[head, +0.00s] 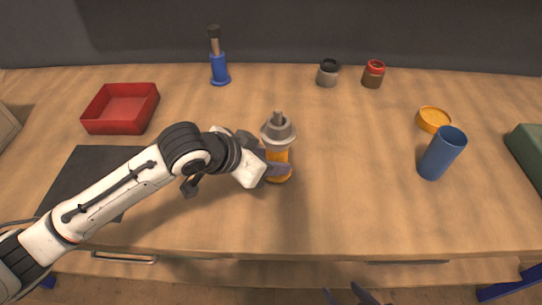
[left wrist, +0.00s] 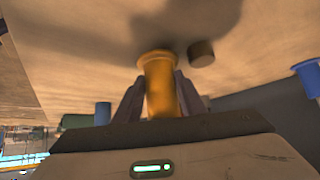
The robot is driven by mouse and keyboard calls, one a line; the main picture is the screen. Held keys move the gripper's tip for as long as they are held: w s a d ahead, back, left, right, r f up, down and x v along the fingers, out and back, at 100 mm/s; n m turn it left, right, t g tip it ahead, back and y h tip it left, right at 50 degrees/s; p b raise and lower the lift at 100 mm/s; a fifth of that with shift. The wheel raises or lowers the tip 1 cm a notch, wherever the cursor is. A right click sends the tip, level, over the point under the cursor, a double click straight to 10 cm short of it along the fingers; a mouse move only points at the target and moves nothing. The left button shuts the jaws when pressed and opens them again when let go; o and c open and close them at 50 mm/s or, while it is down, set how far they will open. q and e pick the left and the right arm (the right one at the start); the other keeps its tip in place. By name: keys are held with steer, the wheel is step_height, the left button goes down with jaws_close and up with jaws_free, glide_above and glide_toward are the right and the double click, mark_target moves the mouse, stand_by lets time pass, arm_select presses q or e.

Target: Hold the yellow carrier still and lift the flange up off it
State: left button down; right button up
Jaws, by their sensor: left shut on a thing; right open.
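The yellow carrier (head: 279,174) stands upright on the table, near the middle. The grey flange (head: 278,131) sits on top of it, with a brownish post tip (head: 278,116) showing above. My left gripper (head: 277,166) comes in from the left and is shut on the carrier, below the flange. In the left wrist view, the carrier (left wrist: 160,85) is between the two fingers; the flange does not show there. My right gripper (head: 348,296) shows only its fingertips at the bottom edge of the head view, open and apart from the carrier and flange.
A red tray (head: 121,108) and a dark mat (head: 92,180) lie left. A blue stand (head: 219,69), a grey jar (head: 328,73) and a red-lidded jar (head: 373,74) stand behind. A yellow dish (head: 433,119) and tilted-looking blue cup (head: 441,154) are right. Table right of the carrier is clear.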

arm_select(q)
steer(key=shift+f, duration=0.25)
stand_by(0.4)
steer(key=shift+f, duration=0.25)
steer(key=c, duration=1.2)
jaws_free()
steer(key=shift+o, duration=0.2)
steer(key=shift+f, duration=0.1)
steer(key=shift+f, duration=0.1)
steer(key=c, duration=1)
